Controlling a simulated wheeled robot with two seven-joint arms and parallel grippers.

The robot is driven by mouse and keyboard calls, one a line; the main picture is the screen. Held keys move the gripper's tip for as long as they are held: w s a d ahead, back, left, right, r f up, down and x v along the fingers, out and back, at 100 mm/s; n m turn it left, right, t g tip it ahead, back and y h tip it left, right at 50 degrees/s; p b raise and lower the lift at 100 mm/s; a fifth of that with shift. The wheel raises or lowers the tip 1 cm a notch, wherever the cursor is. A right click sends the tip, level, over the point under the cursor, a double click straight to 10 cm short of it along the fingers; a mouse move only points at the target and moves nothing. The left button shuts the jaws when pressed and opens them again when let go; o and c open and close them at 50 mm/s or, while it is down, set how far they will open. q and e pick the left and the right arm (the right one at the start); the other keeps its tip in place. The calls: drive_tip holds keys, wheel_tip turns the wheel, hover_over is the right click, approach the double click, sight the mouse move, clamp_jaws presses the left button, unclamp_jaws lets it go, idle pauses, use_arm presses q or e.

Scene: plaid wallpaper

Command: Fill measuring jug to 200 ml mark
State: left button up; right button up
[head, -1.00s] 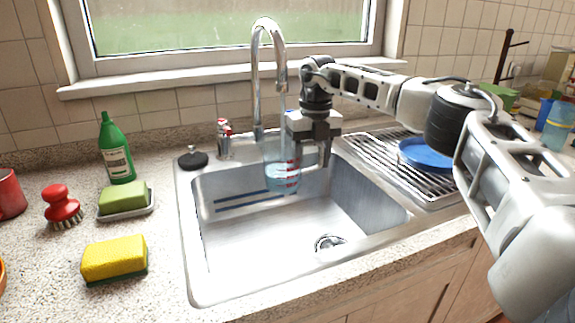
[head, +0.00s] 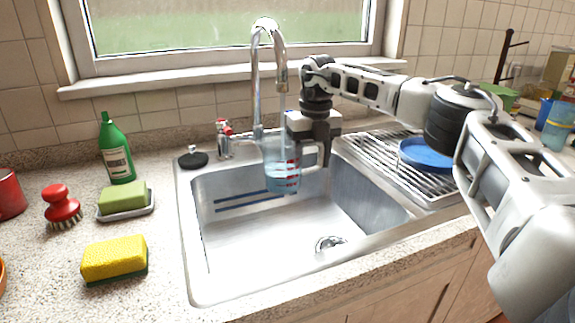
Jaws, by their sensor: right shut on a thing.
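A clear measuring jug (head: 281,172) with red marks hangs over the back of the sink, under the tap spout (head: 281,88). A thin stream of water appears to run from the spout into it. Bluish water stands in the jug; the marks are too small to read. The jug looks upright. My right gripper (head: 322,152) is shut on the jug's handle, at the jug's right side, and partly hides the handle. A red-topped tap control (head: 224,130) stands left of the spout. My left gripper is not in view.
The steel sink (head: 250,235) is empty apart from its drain (head: 330,243). A black plug (head: 193,159), green bottle (head: 116,152), soap dish (head: 126,205), red brush (head: 62,204) and yellow sponge (head: 114,258) stand left. A blue plate (head: 425,154) lies on the right rack.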

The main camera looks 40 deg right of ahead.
sight(291, 163)
drive_tip(key=s+a, duration=0.3)
drive_tip(key=a, duration=0.5)
drive_tip(key=shift+b, duration=0.35)
drive_tip(key=shift+s+r, duration=0.1)
idle(0.3)
